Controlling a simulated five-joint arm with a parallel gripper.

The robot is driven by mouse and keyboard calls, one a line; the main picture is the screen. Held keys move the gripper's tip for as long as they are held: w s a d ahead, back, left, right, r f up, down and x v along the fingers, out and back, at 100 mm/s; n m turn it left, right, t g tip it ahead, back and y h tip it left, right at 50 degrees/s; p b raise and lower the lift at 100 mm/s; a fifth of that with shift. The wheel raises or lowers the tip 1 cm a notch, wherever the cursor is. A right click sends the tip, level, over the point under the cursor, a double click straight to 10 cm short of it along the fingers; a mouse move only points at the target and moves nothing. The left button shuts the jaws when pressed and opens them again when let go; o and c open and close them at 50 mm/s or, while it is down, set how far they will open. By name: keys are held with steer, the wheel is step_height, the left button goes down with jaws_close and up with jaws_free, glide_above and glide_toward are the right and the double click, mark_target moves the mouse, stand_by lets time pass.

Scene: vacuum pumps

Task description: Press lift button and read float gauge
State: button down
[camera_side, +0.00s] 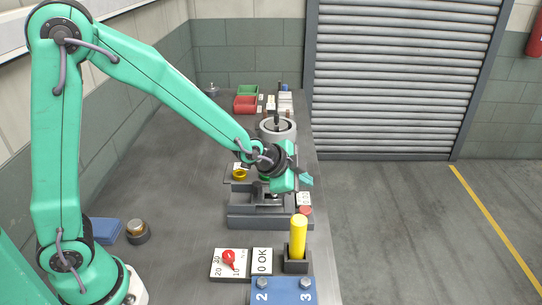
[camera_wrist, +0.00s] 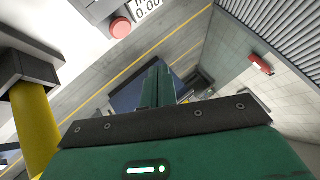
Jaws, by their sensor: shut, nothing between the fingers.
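My gripper (camera_side: 306,180) is shut and empty, in the air above the right edge of the grey pump fixture (camera_side: 250,215). Its closed fingers (camera_wrist: 158,82) show in the middle of the wrist view. A round red button (camera_side: 305,210) is at the fixture's right front corner, below and apart from my gripper. A red button also shows at the top left of the wrist view (camera_wrist: 121,27), beside a white display (camera_wrist: 147,8) reading 0.00. A white card (camera_side: 230,263) with 10, 20 and 30 and a red pointer lies in front. I cannot tell which part is the float gauge.
A yellow cylinder (camera_side: 299,236) stands in a dark holder near the front. A blue block (camera_side: 282,291) marked 2 and 3 and a "0 OK" card (camera_side: 262,261) are nearby. Red (camera_side: 246,104) and green (camera_side: 247,91) bins stand behind.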

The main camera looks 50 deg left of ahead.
mark_target(307, 207)
steer(key=shift+f, duration=3.1)
steer(key=shift+a+f, duration=0.1)
steer(key=shift+f, duration=1.1)
stand_by(1.1)
steer(key=shift+r, duration=1.2)
steer(key=shift+r, duration=0.2)
steer(key=shift+r, duration=2.35)
